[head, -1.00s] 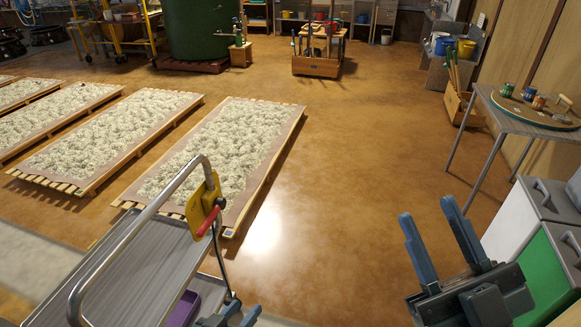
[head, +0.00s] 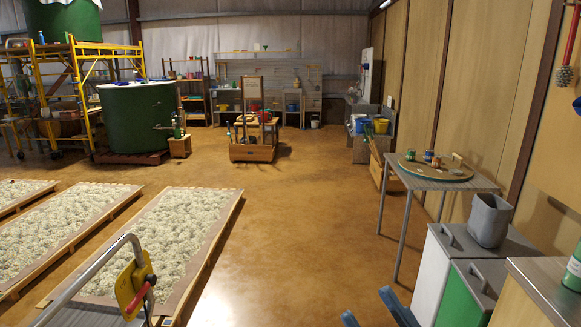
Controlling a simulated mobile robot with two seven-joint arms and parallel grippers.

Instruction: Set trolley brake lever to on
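The trolley's bent metal handle (head: 100,262) shows at the lower left of the head view. The yellow brake plate (head: 128,280) is fixed to it, with the red brake lever (head: 140,298) slanting across it, its upper end to the right. I cannot tell which position the lever is in. The trolley's deck is mostly out of view. My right gripper (head: 375,310) shows only as blue fingertips at the bottom edge. The fingers are apart and empty, well to the right of the lever. My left gripper is not in view.
Pallet beds of pale fibre (head: 150,240) lie beyond the trolley. A wooden tool cart (head: 252,152) stands farther back. The floor between is clear.

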